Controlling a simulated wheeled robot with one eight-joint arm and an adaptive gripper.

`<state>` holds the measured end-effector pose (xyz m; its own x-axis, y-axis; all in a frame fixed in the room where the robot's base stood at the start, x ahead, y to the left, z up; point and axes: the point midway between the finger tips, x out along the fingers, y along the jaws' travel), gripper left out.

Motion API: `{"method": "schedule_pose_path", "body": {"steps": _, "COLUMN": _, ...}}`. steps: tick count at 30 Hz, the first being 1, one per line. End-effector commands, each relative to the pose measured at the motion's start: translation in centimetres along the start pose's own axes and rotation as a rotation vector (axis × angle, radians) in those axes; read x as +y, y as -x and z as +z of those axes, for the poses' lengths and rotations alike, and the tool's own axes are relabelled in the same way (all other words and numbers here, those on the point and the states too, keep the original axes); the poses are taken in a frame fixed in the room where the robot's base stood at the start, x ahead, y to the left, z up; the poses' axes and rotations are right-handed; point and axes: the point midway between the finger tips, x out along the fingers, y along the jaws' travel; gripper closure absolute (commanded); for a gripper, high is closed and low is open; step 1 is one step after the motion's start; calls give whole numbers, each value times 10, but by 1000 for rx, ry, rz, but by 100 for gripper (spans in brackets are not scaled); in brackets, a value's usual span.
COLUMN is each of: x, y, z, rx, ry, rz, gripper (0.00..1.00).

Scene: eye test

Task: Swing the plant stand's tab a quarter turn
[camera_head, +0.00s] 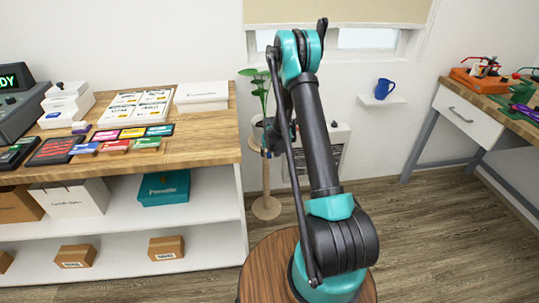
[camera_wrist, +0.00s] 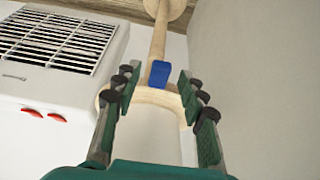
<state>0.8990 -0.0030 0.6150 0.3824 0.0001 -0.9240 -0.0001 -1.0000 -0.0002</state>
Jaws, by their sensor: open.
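The wooden plant stand (camera_head: 266,181) stands on the floor against the back wall, partly behind my arm in the head view. A potted plant (camera_head: 261,92) is at its top. In the wrist view its pale post (camera_wrist: 159,38) runs to a round disc at the top edge. The blue tab (camera_wrist: 159,74) sits on the post beside a pale curved wooden part (camera_wrist: 160,97). My gripper (camera_wrist: 159,80) is open, with one finger on each side of the tab. Gaps show on both sides. I cannot tell how far away in depth the tab is.
A white heater (camera_wrist: 58,60) with a grille stands close left of the fingers in the wrist view. A wooden-topped counter (camera_head: 205,140) is left of the stand. A wall shelf (camera_head: 381,100) holds a blue mug (camera_head: 383,88). A workbench (camera_head: 468,118) stands right; floor between is clear.

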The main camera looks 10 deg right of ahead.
Motion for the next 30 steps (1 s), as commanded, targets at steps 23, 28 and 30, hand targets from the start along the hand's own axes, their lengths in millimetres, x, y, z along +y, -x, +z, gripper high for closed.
{"method": "schedule_pose_path", "body": {"steps": 23, "x": 0, "y": -2, "z": 0, "rx": 0, "ry": 0, "rz": 0, "gripper": 100}}
{"method": "schedule_pose_path", "body": {"steps": 28, "x": 0, "y": -2, "z": 0, "rx": 0, "ry": 0, "rz": 0, "gripper": 100}}
{"method": "schedule_pose_path", "body": {"steps": 30, "x": 0, "y": -2, "z": 0, "rx": 0, "ry": 1, "rz": 0, "gripper": 100}}
